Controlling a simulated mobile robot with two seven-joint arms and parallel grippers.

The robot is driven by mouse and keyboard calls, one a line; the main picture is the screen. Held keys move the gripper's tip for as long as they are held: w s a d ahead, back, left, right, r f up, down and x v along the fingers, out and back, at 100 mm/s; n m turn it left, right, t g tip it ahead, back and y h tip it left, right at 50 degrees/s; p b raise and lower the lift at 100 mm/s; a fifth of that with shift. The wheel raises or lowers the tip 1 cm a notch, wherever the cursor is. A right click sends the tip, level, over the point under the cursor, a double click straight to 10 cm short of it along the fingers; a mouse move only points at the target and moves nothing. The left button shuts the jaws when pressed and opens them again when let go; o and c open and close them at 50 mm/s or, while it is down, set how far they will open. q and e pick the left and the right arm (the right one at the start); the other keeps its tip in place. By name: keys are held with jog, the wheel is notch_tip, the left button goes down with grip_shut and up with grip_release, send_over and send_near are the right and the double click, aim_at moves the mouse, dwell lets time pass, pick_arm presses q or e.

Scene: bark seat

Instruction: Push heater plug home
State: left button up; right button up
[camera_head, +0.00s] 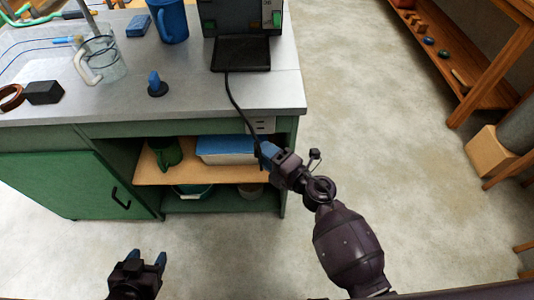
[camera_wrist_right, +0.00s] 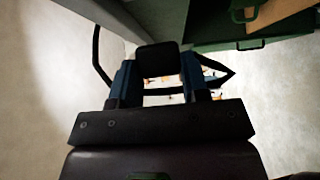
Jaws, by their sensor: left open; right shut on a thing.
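The heater (camera_head: 242,35) is a dark box with a black base near the right end of the grey counter. Its black cord (camera_head: 235,97) hangs over the front edge to my right gripper (camera_head: 268,154). The right gripper is shut on the black plug (camera_wrist_right: 157,60), which shows between its blue fingers in the right wrist view. A pale socket panel (camera_head: 262,126) is on the cabinet front under the counter edge, above and apart from the gripper. The plug's prongs cannot be made out. My left gripper (camera_head: 147,260) is open and empty over the floor.
The counter (camera_head: 200,99) holds a glass jug (camera_head: 103,62), a blue mug (camera_head: 168,20), a blue-knobbed piece (camera_head: 155,84) and a black block (camera_head: 43,93). Open shelves (camera_head: 207,173) below hold a green jug and a blue box.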

jog(key=shift+w+f+b, duration=0.1)
jog(key=shift+w+b, duration=0.25)
jog(key=shift+w, duration=0.6)
jog(key=shift+w+b, duration=0.5)
jog(key=shift+w, duration=1.35)
